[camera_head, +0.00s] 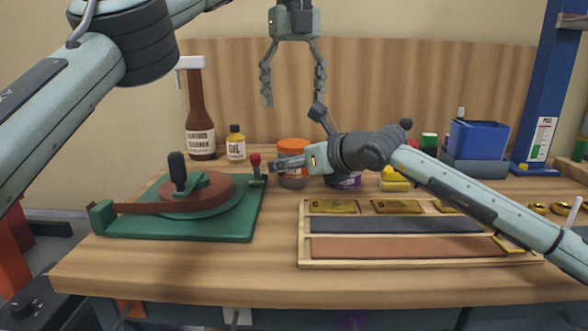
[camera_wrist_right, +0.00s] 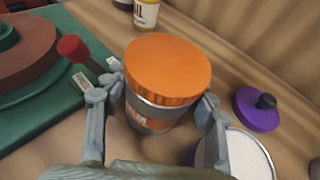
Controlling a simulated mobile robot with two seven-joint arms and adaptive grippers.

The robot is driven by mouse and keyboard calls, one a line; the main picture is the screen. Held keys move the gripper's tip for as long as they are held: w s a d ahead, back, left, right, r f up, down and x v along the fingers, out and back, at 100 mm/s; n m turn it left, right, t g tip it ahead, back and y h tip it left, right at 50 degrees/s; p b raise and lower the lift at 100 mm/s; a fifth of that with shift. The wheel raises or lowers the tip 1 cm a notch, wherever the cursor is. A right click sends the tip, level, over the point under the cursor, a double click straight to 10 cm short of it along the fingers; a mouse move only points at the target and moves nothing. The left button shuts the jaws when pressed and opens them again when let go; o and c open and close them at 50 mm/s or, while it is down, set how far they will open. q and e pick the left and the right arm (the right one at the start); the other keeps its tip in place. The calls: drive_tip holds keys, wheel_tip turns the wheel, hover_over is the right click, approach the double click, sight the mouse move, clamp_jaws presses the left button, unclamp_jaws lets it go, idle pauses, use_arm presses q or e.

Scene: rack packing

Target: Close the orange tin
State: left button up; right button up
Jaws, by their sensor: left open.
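The orange tin (camera_head: 293,180) stands upright at the back middle of the table. Its orange lid (camera_head: 293,146) sits on top; in the right wrist view the lid (camera_wrist_right: 168,68) covers the whole top of the grey-banded tin (camera_wrist_right: 152,117). I cannot tell whether the lid is fully pressed down. My right gripper (camera_head: 288,163) reaches in from the right; its fingers (camera_wrist_right: 162,92) flank the tin below the lid and look shut on its body. My left gripper (camera_head: 293,88) is open and empty, pointing down well above the tin.
A green-based turntable device (camera_head: 235,222) stands left of the tin, its red-knobbed lever (camera_wrist_right: 70,47) close by. A purple lid (camera_wrist_right: 258,110) lies beside an open tin (camera_wrist_right: 248,158). An oil bottle (camera_head: 236,147) is behind left. A wooden tray (camera_head: 302,240) lies in front right.

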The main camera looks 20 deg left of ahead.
sight(294, 143)
clamp_jaws()
use_arm(q)
drive_tip(key=n, duration=0.4)
drive_tip(key=shift+n, duration=0.3)
drive_tip(key=shift+f, duration=4)
